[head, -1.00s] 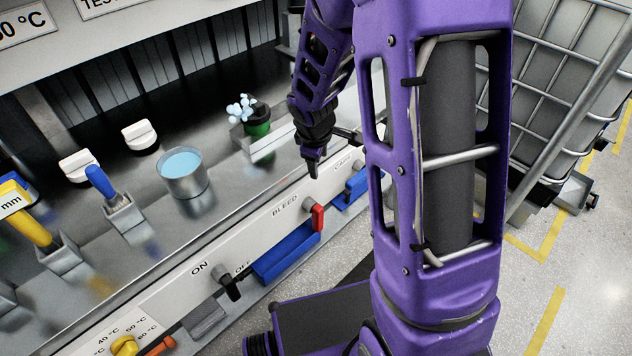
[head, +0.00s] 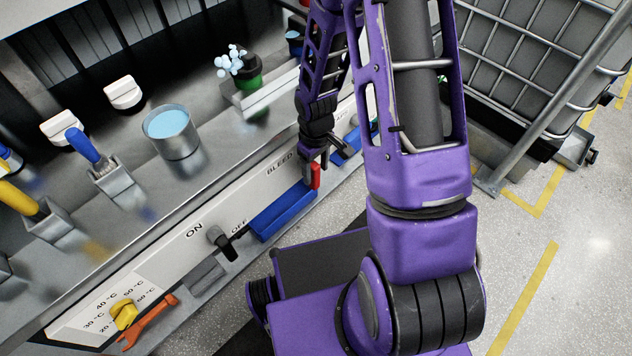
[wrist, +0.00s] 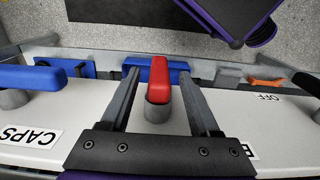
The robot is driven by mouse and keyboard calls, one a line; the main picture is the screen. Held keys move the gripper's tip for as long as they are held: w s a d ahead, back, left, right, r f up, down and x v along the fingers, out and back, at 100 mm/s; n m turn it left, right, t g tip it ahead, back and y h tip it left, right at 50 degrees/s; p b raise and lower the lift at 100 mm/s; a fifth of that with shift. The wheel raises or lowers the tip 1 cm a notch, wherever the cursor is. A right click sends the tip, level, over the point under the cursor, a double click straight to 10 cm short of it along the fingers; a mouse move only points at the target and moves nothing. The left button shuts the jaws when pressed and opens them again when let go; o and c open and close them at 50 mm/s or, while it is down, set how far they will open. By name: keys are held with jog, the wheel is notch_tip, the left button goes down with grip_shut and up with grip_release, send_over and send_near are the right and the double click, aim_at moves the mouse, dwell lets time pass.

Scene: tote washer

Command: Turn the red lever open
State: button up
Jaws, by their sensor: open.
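The red lever (head: 315,176) is on the white front panel near the BLEED label (head: 280,161), partly covered by my gripper in the head view. In the wrist view the red lever (wrist: 160,80) sits on a grey round hub (wrist: 157,112) and points away from my gripper's palm. My gripper (wrist: 162,75) is open, with one finger on each side of the lever and a gap on both sides. In the head view my gripper (head: 315,165) is at the lever.
A black ON/OFF lever (head: 222,242) is further along the panel. A blue tray (head: 285,213) lies below the panel. A blue lever (wrist: 32,78) stands by the CAPS label (wrist: 30,136). A yellow knob (head: 124,314) and an orange wrench (head: 150,322) are near left.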

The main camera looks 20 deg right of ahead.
aim_at(316, 181)
notch_tip(316, 181, down, 6)
jog(key=shift+r, duration=0.1)
grip_shut()
dwell(0.5)
dwell(1.0)
